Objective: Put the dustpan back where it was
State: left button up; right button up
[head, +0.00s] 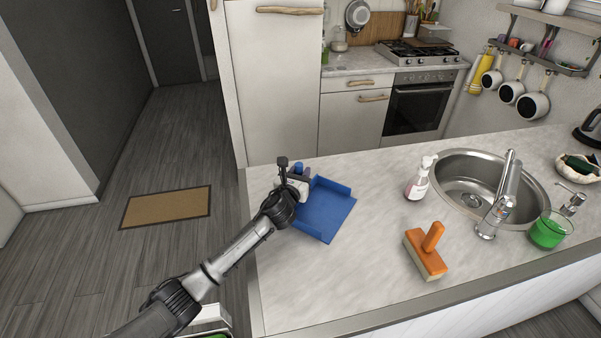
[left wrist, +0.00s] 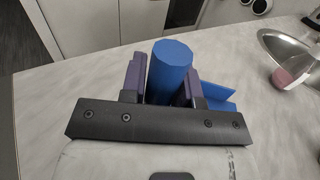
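The blue dustpan (head: 325,211) lies on the near countertop, toward its left end. My left gripper (head: 292,172) is at the handle end of the dustpan, at its upper left. In the left wrist view the blue handle (left wrist: 170,70) stands between the two purple-grey fingers of my left gripper (left wrist: 163,82). The fingers lie close along both sides of the handle, and a strip of the blue pan shows behind the right finger. Whether both fingers press on the handle is hard to see. My right gripper is not in view.
An orange-handled brush (head: 427,254) lies on the counter (head: 365,285) to the right of the dustpan. A spray bottle (head: 418,180), the sink (head: 490,178) with its tap, and a green-filled glass (head: 547,232) stand farther right. The counter's front left is clear.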

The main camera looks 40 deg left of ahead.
pick_arm(q)
jog(key=o, duration=0.4)
jog(key=shift+r, duration=0.15)
jog(key=p+v, duration=0.1)
jog(key=v, duration=1.1)
jog(key=shift+p, duration=0.35)
